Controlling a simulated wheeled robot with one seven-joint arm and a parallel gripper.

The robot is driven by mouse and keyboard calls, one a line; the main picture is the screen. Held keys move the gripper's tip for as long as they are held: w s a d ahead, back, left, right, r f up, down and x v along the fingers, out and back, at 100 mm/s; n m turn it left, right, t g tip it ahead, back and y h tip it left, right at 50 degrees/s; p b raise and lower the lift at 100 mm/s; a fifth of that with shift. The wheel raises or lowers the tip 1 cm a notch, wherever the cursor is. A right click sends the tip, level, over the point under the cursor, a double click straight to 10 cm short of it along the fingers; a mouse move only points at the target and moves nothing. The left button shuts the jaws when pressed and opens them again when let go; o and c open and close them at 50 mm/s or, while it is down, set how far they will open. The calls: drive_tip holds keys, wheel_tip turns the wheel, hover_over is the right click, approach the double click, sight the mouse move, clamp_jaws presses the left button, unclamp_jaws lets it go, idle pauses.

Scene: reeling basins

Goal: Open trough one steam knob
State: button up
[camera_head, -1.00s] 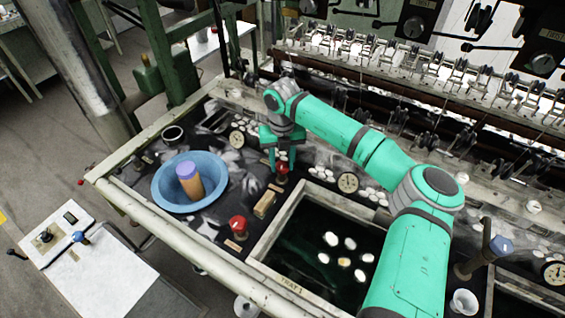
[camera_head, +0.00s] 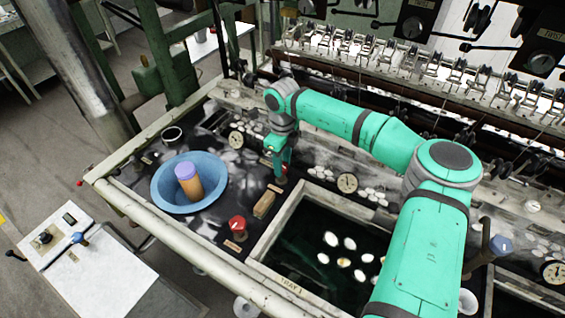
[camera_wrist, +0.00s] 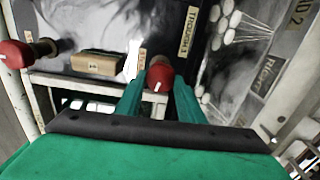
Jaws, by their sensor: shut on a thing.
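A red knob (camera_wrist: 160,76) with a small white mark sits between the fingers of my gripper (camera_wrist: 158,88) in the wrist view, next to a plate reading TROUGH 1 (camera_wrist: 189,32). My gripper is shut on this knob. In the head view my gripper (camera_head: 279,174) points down at the deck behind the dark tray, and its fingers mostly hide the knob. A second red knob (camera_head: 237,227) stands nearer the front rail; it also shows at the left of the wrist view (camera_wrist: 14,54).
A blue basin (camera_head: 160,193) holding an orange cylinder with a purple top (camera_head: 188,182) stands to the left. A tan block (camera_head: 264,204) lies between the red knobs. A dark water tray (camera_head: 290,240) holds several white cocoons. A gauge (camera_head: 347,183) is to the right.

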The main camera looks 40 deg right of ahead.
drive_tip(key=shift+d+r+n, duration=0.1)
drive_tip(key=shift+n, duration=0.9)
drive_tip(key=shift+w, duration=0.1)
drive_tip(key=o, duration=1.1)
drive_tip(key=shift+c, duration=0.2)
wheel_tip(320, 180, up, 11)
